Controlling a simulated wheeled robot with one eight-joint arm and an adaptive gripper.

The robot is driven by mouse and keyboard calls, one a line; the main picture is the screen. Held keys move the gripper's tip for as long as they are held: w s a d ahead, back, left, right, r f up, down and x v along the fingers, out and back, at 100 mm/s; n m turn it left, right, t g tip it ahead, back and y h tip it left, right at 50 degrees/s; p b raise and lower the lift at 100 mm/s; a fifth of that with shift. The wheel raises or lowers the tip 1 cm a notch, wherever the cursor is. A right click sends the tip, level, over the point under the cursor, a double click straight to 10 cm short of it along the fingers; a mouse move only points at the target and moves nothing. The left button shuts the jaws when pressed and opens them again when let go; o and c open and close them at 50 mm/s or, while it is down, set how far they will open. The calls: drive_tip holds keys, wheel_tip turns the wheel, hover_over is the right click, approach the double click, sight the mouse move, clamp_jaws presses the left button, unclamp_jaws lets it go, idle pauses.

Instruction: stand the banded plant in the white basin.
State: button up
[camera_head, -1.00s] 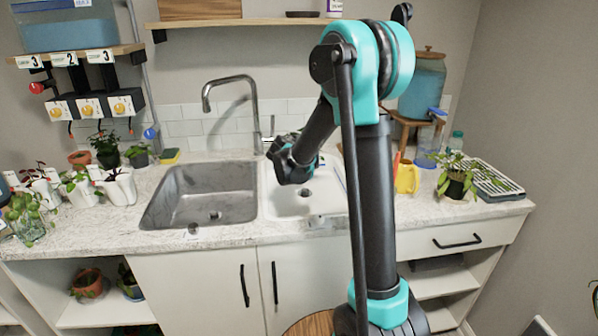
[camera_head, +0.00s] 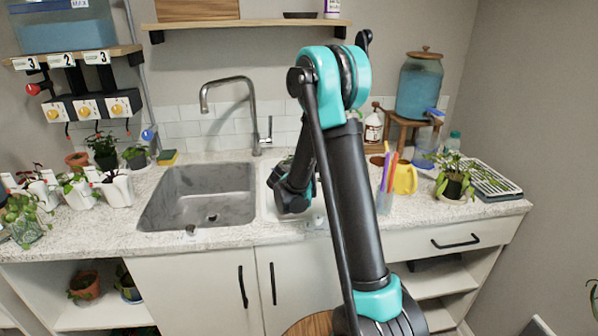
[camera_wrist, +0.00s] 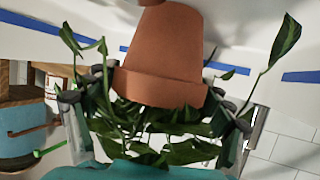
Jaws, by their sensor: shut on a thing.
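In the wrist view, a plain terracotta pot (camera_wrist: 160,55) with dark green leaves (camera_wrist: 140,125) sits between the fingers of my gripper (camera_wrist: 157,108). My gripper is shut on this plant. The wrist picture is turned over: the pot's base points to the top, towards a white surface with blue stripes. In the head view, my gripper (camera_head: 292,195) hangs over the white basin (camera_head: 271,212), right of the grey sink. The arm hides much of the basin and the held plant there. I cannot tell whether the pot touches the basin.
The grey sink (camera_head: 200,195) and tap (camera_head: 253,115) are left of the basin. A pen cup (camera_head: 385,202), yellow jug (camera_head: 405,180) and potted plant (camera_head: 453,188) stand to the right. Several white-potted plants line the counter's left end.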

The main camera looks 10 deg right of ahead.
drive_tip(key=shift+f, duration=0.1)
drive_tip(key=o, duration=1.7)
drive_tip(key=v, duration=1.2)
drive_tip(key=shift+a, duration=0.1)
